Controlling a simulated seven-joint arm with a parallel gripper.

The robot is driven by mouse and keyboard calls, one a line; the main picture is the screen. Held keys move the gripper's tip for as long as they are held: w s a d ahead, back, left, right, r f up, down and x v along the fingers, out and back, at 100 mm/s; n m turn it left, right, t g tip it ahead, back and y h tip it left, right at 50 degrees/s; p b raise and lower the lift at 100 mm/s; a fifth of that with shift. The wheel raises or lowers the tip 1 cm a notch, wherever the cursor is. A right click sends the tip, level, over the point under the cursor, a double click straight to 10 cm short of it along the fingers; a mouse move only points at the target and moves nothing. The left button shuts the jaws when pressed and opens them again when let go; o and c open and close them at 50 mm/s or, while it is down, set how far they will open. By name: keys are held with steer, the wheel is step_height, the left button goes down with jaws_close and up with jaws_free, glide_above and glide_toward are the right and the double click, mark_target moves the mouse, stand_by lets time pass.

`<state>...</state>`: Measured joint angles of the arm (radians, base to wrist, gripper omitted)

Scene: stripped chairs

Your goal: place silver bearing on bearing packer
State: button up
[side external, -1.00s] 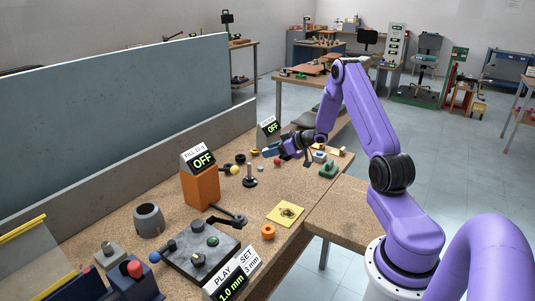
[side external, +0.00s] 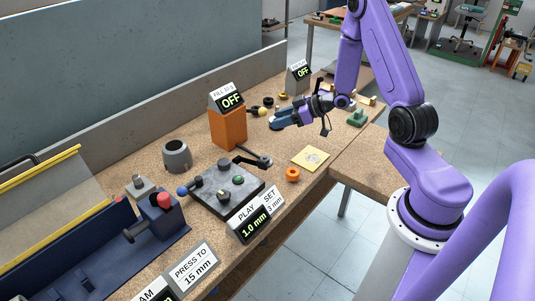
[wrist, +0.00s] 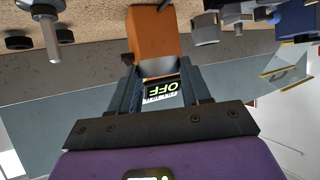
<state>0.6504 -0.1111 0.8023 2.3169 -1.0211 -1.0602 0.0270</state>
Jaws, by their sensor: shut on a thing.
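My gripper (side external: 274,124) is above the bench, to the right of an orange box (side external: 229,129) in the side view. Its fingers (wrist: 163,73) look shut on a small pale-grey piece, apparently the silver bearing (wrist: 158,66), which the fingers mostly hide. The orange box carries a sloped FILL sign (side external: 230,101) reading OFF and seems to be the bearing packer. It also shows beyond the fingertips in the wrist view (wrist: 156,34). The gripper looks apart from the box.
A grey post (wrist: 50,38) stands beside the fingers in the wrist view. A grey cup (side external: 177,157), a dark plate fixture (side external: 224,191), an orange ring (side external: 292,175) and a yellow pad (side external: 304,164) are on the bench. A second OFF sign (side external: 302,72) stands behind.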

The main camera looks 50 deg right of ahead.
steer(key=a+f+n+y, duration=0.1)
steer(key=a, duration=0.6)
steer(key=shift+g, duration=0.3)
steer(key=shift+s+d+f, duration=0.1)
steer(key=shift+s+f, duration=0.05)
steer(key=shift+f, duration=1.2)
steer(key=shift+s+f, duration=0.15)
steer(key=shift+f, duration=1.15)
steer(key=shift+s+d+f, duration=0.1)
steer(key=shift+s+f, duration=0.05)
steer(key=shift+f, duration=1.2)
steer(key=shift+f, duration=0.15)
steer(key=o, duration=1.1)
